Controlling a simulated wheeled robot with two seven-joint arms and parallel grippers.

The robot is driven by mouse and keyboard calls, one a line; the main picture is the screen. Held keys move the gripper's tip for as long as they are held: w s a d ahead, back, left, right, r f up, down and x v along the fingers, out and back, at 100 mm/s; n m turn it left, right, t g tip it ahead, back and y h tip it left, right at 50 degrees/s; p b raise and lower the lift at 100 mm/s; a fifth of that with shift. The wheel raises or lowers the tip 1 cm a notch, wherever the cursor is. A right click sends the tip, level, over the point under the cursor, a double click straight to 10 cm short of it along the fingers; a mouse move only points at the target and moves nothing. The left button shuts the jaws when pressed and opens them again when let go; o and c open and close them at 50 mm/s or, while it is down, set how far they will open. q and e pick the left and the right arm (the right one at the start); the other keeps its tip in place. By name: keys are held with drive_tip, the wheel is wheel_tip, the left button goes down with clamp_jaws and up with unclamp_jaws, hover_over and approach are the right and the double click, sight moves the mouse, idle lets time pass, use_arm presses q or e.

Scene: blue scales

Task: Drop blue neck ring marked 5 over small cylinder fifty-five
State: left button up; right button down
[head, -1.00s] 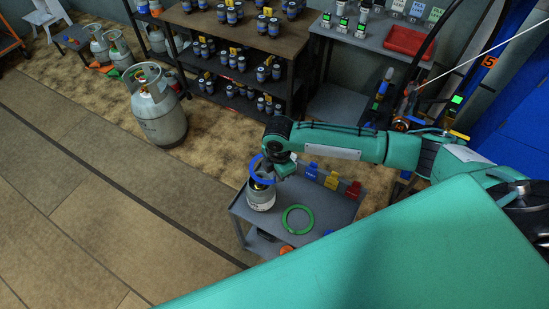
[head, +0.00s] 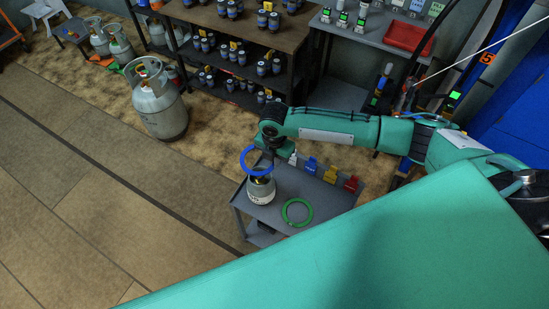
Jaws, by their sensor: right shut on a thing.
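The blue neck ring (head: 243,163) is held by my right gripper (head: 271,150), which is shut on the ring's right edge. The ring is tilted and shows just above the top of the small grey-white cylinder (head: 261,190). The cylinder stands upright on the grey cart (head: 282,218). Whether the ring surrounds the cylinder's valve or touches it, I cannot tell. Its marking and the cylinder's number are too small to read. My left gripper is out of view.
A green ring (head: 311,214) lies flat on the cart, right of the cylinder. Blue, yellow and red tags (head: 331,174) line the cart's back edge. A large grey cylinder (head: 158,112) stands on the floor at left. Shelves of small canisters (head: 240,55) stand behind.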

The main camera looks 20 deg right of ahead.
drive_tip(key=shift+f+b, duration=0.95)
drive_tip(key=shift+f, duration=1.3)
drive_tip(key=shift+p, duration=0.9)
drive_tip(key=shift+f, duration=0.15)
wheel_tip(320, 180, down, 8)
drive_tip(key=b, duration=0.4)
drive_tip(key=shift+r, duration=0.25)
idle(1.3)
drive_tip(key=c, duration=1.5)
unclamp_jaws()
